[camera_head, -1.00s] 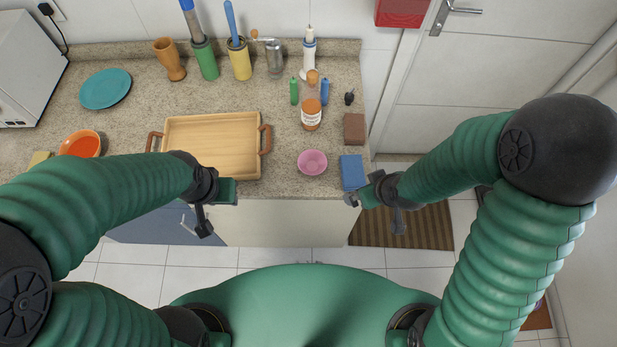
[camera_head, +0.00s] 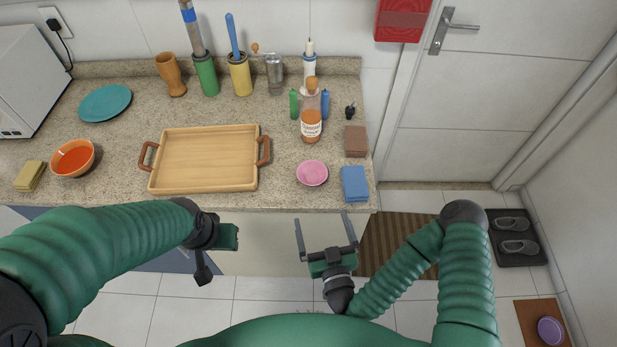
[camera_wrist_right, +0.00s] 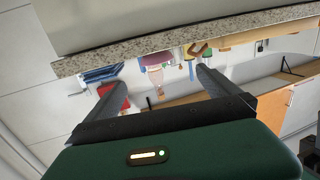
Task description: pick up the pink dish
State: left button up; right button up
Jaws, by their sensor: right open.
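The pink dish (camera_head: 312,173) lies on the granite counter near its front edge, between the wooden tray (camera_head: 203,186) and a blue sponge or cloth (camera_head: 355,184). My right gripper (camera_head: 322,218) is open and empty, with its two fingers pointing toward the counter, just in front of the dish and apart from it. In the right wrist view the scene appears upside down; the open fingers (camera_wrist_right: 158,84) frame a small pinkish shape (camera_wrist_right: 154,59) at the counter edge, likely the dish. My left gripper (camera_head: 215,245) is in front of the counter below the tray, and its jaw state is unclear.
A bottle (camera_head: 311,125) stands behind the dish, with green and blue bottles beside it. A brown block (camera_head: 355,141) lies behind the blue sponge. An orange bowl (camera_head: 73,158) and teal plate (camera_head: 105,103) are at the left. The counter's front edge (camera_head: 300,207) lies between gripper and dish.

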send_near(314, 186)
jog(key=shift+w+d+r+p, duration=0.15)
jog(key=shift+w+r+p, duration=0.05)
jog(key=shift+w, duration=0.35)
jog(key=shift+w+d+r+p, duration=0.1)
jog(key=shift+w+r+p, duration=0.1)
jog(key=shift+w, duration=0.4)
jog(key=x, duration=0.5)
jog(key=a+x, duration=0.1)
jog(key=x, duration=0.1)
jog(key=shift+w+a+f, duration=0.1)
jog(key=shift+w+f, duration=0.05)
jog(key=x, duration=0.4)
jog(key=shift+w+d+p, duration=0.1)
jog(key=shift+d+p, duration=0.2)
jog(key=shift+p, duration=0.05)
jog(key=shift+w, duration=0.25)
jog(key=shift+a, duration=0.25)
jog(key=c, duration=0.7)
jog(key=shift+d, duration=0.1)
jog(key=c, duration=0.7)
pick_arm(q)
jog(key=shift+d+r, duration=0.35)
jog(key=shift+r, duration=0.45)
